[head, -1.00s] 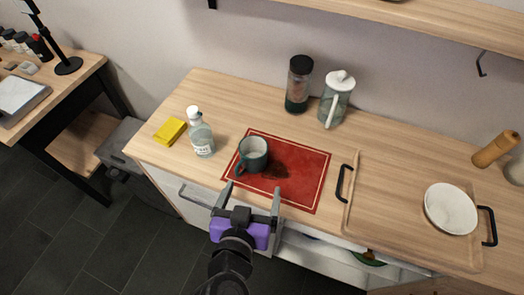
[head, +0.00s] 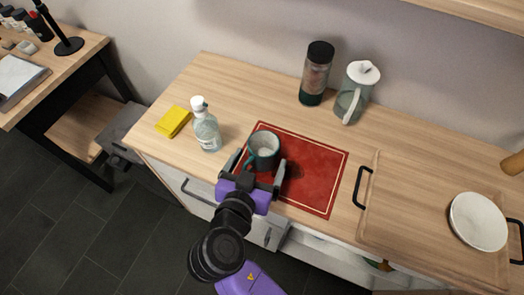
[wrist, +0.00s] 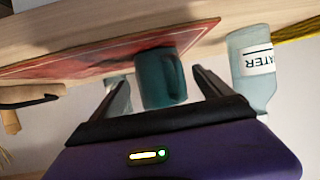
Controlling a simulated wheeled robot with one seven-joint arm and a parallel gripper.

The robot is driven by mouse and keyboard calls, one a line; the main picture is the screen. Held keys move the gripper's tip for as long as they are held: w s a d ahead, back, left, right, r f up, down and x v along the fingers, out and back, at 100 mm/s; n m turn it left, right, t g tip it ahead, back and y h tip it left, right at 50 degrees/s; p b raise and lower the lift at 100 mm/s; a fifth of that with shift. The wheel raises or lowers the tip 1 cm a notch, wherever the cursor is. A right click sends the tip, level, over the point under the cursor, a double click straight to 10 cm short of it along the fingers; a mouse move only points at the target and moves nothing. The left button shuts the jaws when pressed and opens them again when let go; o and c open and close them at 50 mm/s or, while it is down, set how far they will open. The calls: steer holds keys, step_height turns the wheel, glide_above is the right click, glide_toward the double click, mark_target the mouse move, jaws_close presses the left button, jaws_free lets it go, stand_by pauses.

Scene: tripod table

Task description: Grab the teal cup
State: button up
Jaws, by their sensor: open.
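The teal cup (head: 264,148) stands upright on the red mat (head: 318,176), near the mat's left side. It also shows in the wrist view (wrist: 158,80), with its handle facing the camera. My gripper (head: 258,166) is open, with one finger on each side of the cup in the head view. In the wrist view my gripper (wrist: 162,92) has the cup between its fingertips, with gaps visible on both sides. I cannot tell how far the cup reaches between the fingers.
A water bottle (head: 207,131) stands close to the left of my gripper. A yellow sponge (head: 173,121) lies farther left. A dark-lidded jar (head: 316,75) and a glass pitcher (head: 355,95) stand behind.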

mark_target(260, 161)
steer(key=shift+x, duration=1.95)
steer(key=c, duration=1.6)
steer(key=shift+c, duration=0.7)
steer(key=shift+r, duration=0.1)
